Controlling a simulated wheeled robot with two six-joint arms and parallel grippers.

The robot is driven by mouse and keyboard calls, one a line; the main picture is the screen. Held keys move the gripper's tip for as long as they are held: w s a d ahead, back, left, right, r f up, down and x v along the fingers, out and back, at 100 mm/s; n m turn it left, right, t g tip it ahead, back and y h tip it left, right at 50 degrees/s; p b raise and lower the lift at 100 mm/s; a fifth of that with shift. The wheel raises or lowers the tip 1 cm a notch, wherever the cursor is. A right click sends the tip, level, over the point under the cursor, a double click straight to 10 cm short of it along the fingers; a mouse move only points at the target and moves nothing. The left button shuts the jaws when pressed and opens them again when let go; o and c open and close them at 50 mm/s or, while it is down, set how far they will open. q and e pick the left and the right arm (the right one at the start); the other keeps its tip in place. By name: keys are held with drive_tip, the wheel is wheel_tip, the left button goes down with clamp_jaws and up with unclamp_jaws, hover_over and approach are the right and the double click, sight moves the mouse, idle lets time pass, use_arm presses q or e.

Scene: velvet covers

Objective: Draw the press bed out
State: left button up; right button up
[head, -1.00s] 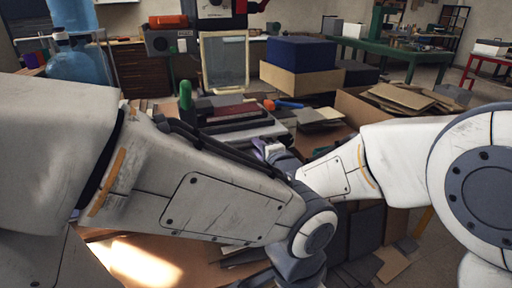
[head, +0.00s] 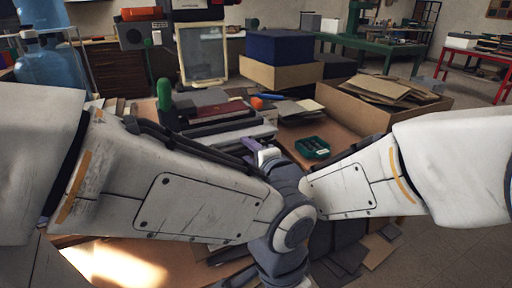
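The press bed (head: 250,131) appears to be the low, flat metal slab on the bench at centre. A dark red cover (head: 216,111) lies on the stack over it. A green upright handle (head: 164,94) stands at its left end. My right gripper (head: 262,153) is small in view at the near right edge of the bed, with a purple part at its tip. Its fingers are mostly hidden behind my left arm, and I cannot tell whether it touches the bed. My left arm crosses the foreground, and its gripper is out of view.
A green tray (head: 312,147) sits on the bench right of the bed. A cardboard box (head: 385,112) with brown sheets stands at the right. A blue block on a tan box (head: 280,75) and an upright framed panel (head: 203,54) stand behind. Loose dark boards lie below the bench front.

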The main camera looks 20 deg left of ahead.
drive_tip(key=shift+a+r, duration=0.1)
drive_tip(key=s+d+r+p, duration=0.2)
drive_tip(key=d+r+p, duration=0.3)
drive_tip(key=d+r, duration=0.6)
drive_tip(key=shift+s+d, duration=0.2)
drive_tip(key=shift+s, duration=0.2)
drive_tip(key=shift+f, duration=0.1)
